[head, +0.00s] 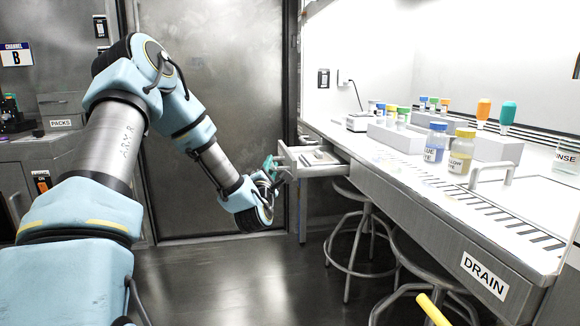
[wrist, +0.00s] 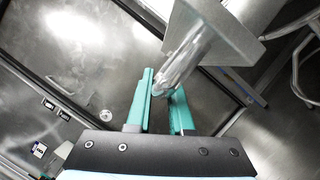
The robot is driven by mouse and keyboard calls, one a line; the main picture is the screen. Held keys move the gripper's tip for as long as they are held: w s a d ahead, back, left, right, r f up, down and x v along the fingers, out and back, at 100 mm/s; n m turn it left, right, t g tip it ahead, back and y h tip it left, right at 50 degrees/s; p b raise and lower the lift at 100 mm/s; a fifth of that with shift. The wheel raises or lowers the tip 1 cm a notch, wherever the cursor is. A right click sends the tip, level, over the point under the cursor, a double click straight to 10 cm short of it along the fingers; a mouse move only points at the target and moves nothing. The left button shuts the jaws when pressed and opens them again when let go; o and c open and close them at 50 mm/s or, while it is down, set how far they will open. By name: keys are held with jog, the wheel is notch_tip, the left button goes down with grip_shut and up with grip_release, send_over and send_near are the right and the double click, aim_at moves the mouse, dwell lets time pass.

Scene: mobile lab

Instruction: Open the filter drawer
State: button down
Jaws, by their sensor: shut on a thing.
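A pale grey drawer (head: 322,171) sticks out from the far end of the white bench, pulled partly open, with small items visible inside. No label can be read on it. My gripper (head: 273,166) is at the drawer's front, on its left side in the head view. In the wrist view its teal fingers (wrist: 163,102) are shut on the drawer's rounded metal handle (wrist: 186,62). The handle's tip lies between the fingers. The drawer front (wrist: 238,42) is just beyond the handle in that view.
The bench (head: 400,178) holds bottles, small vials and grey blocks. Stools (head: 352,202) stand under it, right of the drawer. A closed metal door (head: 225,85) is behind my arm. The floor (head: 240,275) in front is clear.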

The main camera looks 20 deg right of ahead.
jog(key=shift+w+a, duration=0.1)
jog(key=shift+a, duration=1.1)
jog(key=c, duration=0.8)
grip_release()
jog(key=v, duration=1)
jog(key=shift+s, duration=0.3)
jog(key=shift+a+f, duration=0.15)
jog(key=shift+f, duration=0.05)
